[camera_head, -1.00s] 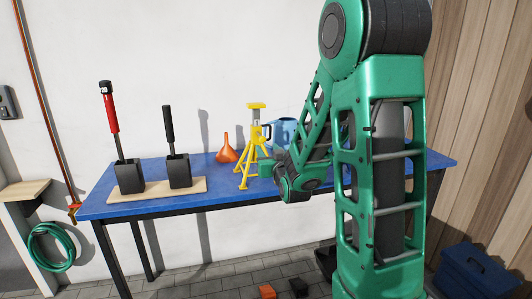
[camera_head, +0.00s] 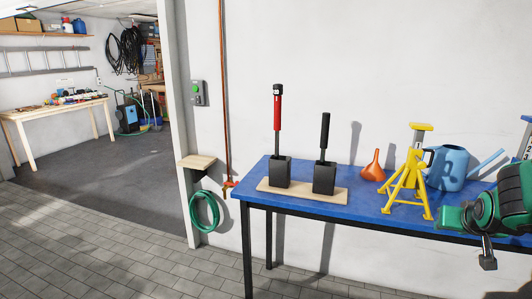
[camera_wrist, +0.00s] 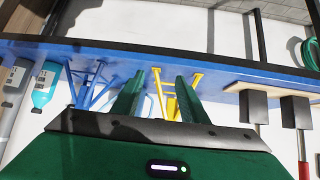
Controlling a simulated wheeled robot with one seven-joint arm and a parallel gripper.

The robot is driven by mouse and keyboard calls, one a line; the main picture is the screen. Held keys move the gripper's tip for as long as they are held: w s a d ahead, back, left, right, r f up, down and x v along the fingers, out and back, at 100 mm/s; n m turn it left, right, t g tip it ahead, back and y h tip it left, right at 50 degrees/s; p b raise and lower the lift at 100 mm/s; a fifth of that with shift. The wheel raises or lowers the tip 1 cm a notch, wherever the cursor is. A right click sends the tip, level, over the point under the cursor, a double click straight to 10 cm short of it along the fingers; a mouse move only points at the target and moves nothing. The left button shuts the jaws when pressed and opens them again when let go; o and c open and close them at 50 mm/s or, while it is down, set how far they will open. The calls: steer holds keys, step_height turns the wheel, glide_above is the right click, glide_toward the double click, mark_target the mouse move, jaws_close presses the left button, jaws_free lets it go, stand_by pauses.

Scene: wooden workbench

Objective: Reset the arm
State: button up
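My arm (camera_head: 505,208) shows only in part at the right edge of the head view, by the right part of the blue workbench (camera_head: 290,200). In the wrist view my gripper (camera_wrist: 161,78) has two green fingers standing apart, with nothing held between them. The bench appears upside down there, and a yellow stand (camera_wrist: 168,84) shows beyond the fingers.
Two black holders, one with a red-handled tool (camera_head: 277,108), stand on a wooden board (camera_head: 262,186). An orange funnel (camera_head: 373,168), the yellow stand (camera_head: 407,180) and a blue watering can (camera_head: 447,168) are farther right. Floor (camera_head: 100,235) at left is clear.

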steer(key=s+a+m+g+y, duration=0.1)
steer(key=s+a+g, duration=0.3)
steer(key=s, duration=0.9)
steer(key=s+a+f+g+y, duration=0.1)
steer(key=s+a+g+y, duration=0.2)
steer(key=s, duration=1)
steer(key=shift+s+a+m+g, duration=0.25)
steer(key=shift+a+m+g, duration=0.15)
steer(key=shift+a+g, duration=0.45)
steer(key=shift+d+f, duration=0.1)
steer(key=shift+w+f, duration=0.25)
steer(key=shift+w, duration=0.35)
